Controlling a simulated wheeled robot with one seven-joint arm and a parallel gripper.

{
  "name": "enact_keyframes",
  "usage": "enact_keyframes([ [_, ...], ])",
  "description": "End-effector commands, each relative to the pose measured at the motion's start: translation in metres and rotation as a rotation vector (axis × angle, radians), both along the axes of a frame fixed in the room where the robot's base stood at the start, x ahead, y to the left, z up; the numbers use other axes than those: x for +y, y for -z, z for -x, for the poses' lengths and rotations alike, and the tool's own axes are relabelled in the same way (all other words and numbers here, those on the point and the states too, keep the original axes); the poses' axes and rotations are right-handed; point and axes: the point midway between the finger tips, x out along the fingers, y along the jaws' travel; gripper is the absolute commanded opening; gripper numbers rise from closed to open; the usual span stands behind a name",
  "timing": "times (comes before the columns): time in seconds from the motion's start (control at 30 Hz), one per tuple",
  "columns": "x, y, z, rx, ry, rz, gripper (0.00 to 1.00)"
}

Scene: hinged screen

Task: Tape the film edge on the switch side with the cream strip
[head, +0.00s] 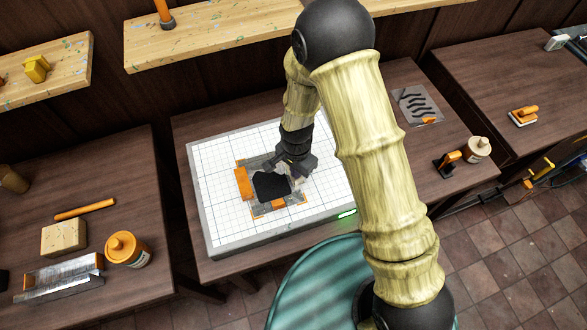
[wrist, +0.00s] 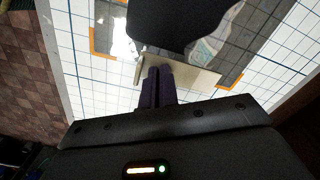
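The light box (head: 222,222) has a white gridded top, with a green-lit switch (head: 347,213) on its front edge. A black cut shape (head: 270,186) lies over a clear, shiny film on the grid; the film (wrist: 121,42) shows beside it in the wrist view. My gripper (head: 293,168) is low over the right side of the black shape. In the wrist view its two dark fingertips (wrist: 158,78) are close together on the cream strip (wrist: 192,74), which lies across the film beside the black shape. Whether the strip touches the film is unclear.
Orange corner marks (wrist: 102,46) frame the film area. An orange block (head: 243,183) sits at its left. An orange-and-black tool (head: 447,163) and a cream bottle (head: 477,150) stand on the right of the table. My arm hides part of the box's right side.

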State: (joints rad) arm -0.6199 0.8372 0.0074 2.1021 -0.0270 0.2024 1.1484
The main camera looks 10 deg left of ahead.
Motion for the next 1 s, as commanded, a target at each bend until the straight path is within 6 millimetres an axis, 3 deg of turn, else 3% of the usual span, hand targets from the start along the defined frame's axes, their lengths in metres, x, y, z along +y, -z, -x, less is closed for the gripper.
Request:
enact_keyframes([
  [0.57,0.000,0.001,0.000,0.002,0.000,0.002,0.00],
  [1.0,0.010,0.001,-0.017,-0.003,0.002,-0.001,0.00],
])
